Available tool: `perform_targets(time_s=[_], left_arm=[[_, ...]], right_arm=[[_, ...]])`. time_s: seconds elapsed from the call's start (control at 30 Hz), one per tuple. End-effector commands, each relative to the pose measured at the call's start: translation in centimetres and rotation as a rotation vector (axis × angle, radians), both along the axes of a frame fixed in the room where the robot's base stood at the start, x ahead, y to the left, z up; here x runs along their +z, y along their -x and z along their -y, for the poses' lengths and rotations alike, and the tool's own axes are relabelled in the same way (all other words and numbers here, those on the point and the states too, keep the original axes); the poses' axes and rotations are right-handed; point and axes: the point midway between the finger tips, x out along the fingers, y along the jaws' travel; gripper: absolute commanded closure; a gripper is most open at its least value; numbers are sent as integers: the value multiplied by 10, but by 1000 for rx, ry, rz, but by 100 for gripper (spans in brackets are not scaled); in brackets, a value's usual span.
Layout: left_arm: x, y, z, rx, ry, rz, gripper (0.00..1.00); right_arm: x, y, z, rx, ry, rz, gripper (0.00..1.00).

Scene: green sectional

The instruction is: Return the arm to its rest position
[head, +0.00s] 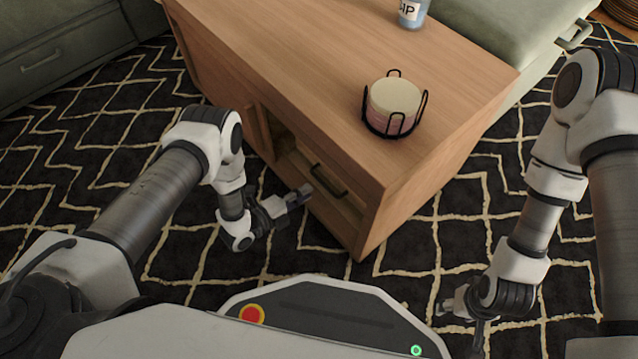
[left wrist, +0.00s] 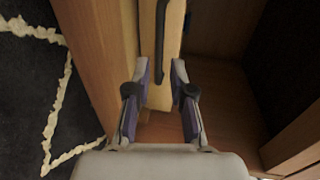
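My left gripper (head: 298,194) is in front of the wooden table's side, close to a drawer front with a dark handle (head: 328,181). The handle (left wrist: 160,40) shows just beyond the fingertips, and I see no contact. My right gripper (head: 446,306) hangs low at the lower right, beside the table's near corner. It is small and partly hidden by its own wrist, so its opening is unclear.
The wooden table (head: 290,60) has an open compartment beside the drawer. On its top stand a black coaster holder with round coasters (head: 396,98) and a blue-and-white cup (head: 412,14). Green sofa sections (head: 60,50) flank it. Patterned rug (head: 90,170) covers the floor.

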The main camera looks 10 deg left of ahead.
Motion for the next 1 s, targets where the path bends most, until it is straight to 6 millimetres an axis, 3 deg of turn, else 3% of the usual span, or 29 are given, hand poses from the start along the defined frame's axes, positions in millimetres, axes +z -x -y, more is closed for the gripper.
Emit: perform_targets(time_s=[0.1,0.23,0.8,0.87,1.0], left_arm=[[5,19,-16,2,1,-2,78],[8,29,-23,1,0,1,78],[10,30,-24,1,1,3,78],[18,25,-24,1,1,13,78],[57,-1,-21,-4,2,69,78]], right_arm=[[0,0,0,0,0,0,44],[0,0,0,0,0,0,44],[1,0,0,0,0,0,44],[4,0,0,0,0,0,44],[19,0,0,1,0,0,44]])
